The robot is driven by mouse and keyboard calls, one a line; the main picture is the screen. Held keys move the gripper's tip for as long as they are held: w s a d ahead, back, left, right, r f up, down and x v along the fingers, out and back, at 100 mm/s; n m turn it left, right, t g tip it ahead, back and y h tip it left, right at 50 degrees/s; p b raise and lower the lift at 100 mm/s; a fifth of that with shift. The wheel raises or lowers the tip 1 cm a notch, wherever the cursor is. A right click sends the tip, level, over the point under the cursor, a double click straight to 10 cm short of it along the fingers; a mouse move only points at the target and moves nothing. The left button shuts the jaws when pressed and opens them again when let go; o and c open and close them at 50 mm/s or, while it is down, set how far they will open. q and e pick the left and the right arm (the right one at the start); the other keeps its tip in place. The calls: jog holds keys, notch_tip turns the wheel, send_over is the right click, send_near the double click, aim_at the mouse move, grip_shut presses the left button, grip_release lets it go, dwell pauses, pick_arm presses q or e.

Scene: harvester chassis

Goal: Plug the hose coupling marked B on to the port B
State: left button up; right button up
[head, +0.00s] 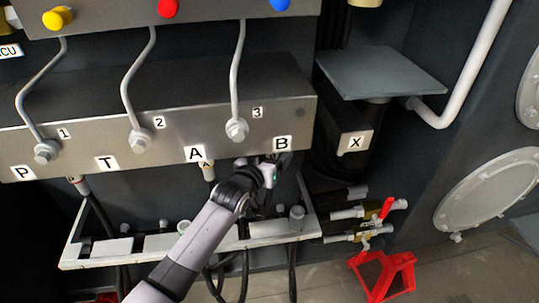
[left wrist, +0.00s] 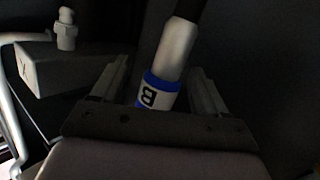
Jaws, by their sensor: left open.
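The hose coupling marked B shows in the left wrist view as a silver sleeve (left wrist: 177,48) with a blue-edged white band (left wrist: 157,92) and a black hose end. It lies between the two fingers of my left gripper (left wrist: 158,85), which is open with gaps beside the coupling. In the head view my left gripper (head: 279,168) is just under the B label (head: 282,143) on the grey manifold block (head: 250,150). The gripper hides the port B and most of the coupling there, so I cannot tell whether they are joined. My right gripper is out of view.
A pale rail (head: 190,241) with fittings runs below. Hoses hang below the rail.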

pick_arm(q)
jog(key=v, duration=0.7)
jog(key=shift+p, duration=0.3)
jog(key=s+a+f+g+y, duration=0.1)
jog(key=s+a+f, duration=0.3)
jog(key=s, duration=0.4)
jog(key=s+a+f+g+y, duration=0.1)
jog(key=s+a+f, duration=0.4)
jog(key=s+f, duration=0.2)
jog(key=s+a+f+g+y, duration=0.1)
jog(key=s+a+f, duration=0.4)
jog(key=s, duration=0.6)
jog(key=shift+s+a+f+g+y, duration=0.2)
jog(key=shift+f+g+y, duration=0.2)
jog(key=shift+f+g, duration=0.25)
